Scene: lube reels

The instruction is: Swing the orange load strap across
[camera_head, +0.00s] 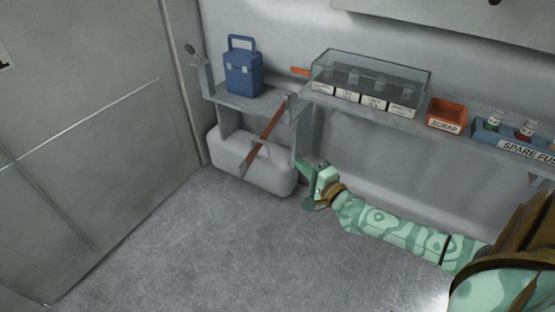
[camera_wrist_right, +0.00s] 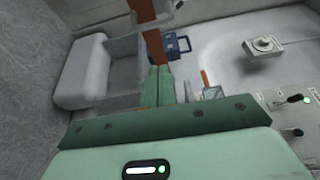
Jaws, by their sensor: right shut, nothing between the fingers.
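The orange-brown load strap (camera_head: 265,134) runs diagonally in the head view, from the front edge of a grey shelf down across a pale grey container (camera_head: 225,160). In the right wrist view the strap (camera_wrist_right: 153,42) comes down from the top edge to my fingertips, which hide its continuation. My right gripper (camera_head: 301,166) is low, to the right of the strap and the container, with a visible gap in the head view. Its green fingers (camera_wrist_right: 161,78) are shut with nothing between them. Whether they touch the strap cannot be told. My left gripper is not in view.
A blue cooler box (camera_head: 243,74) stands on the grey shelf (camera_head: 228,100). A clear-lidded case (camera_head: 414,72), an orange scrap bin (camera_head: 446,115) and a blue spare-fuse box (camera_head: 520,137) line the right-hand shelf. A short orange piece (camera_head: 300,71) shows by the wall. The floor is clear.

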